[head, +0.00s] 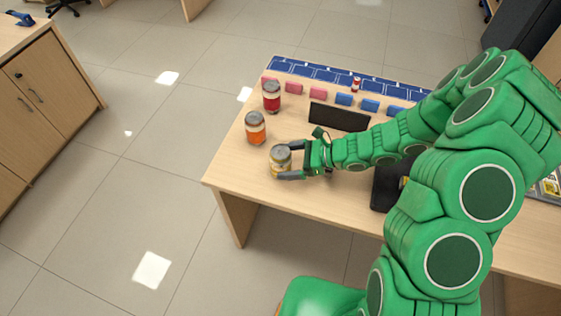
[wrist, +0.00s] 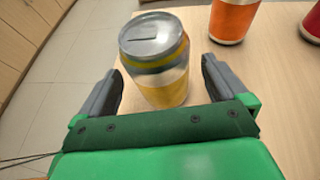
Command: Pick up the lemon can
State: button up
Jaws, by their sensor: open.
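The lemon can (head: 280,161), yellow and white with a grey metal top, stands upright near the left front part of the counter. In the wrist view the can (wrist: 163,85) stands between and slightly beyond the fingers. My gripper (head: 287,161) is open, with one finger on either side of the can. In the wrist view the open gripper (wrist: 162,92) shows a gap beside the can, wider on the right.
An orange can (head: 255,128) and a red can (head: 271,97) stand behind the lemon can on the wooden counter (head: 235,172). A dark panel (head: 338,117), pink and blue blocks and a small red-and-white item (head: 356,85) are farther back. The counter's left edge is close to the cans.

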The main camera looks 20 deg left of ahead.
jog(key=shift+x, duration=1.45)
jog(key=c, duration=1.3)
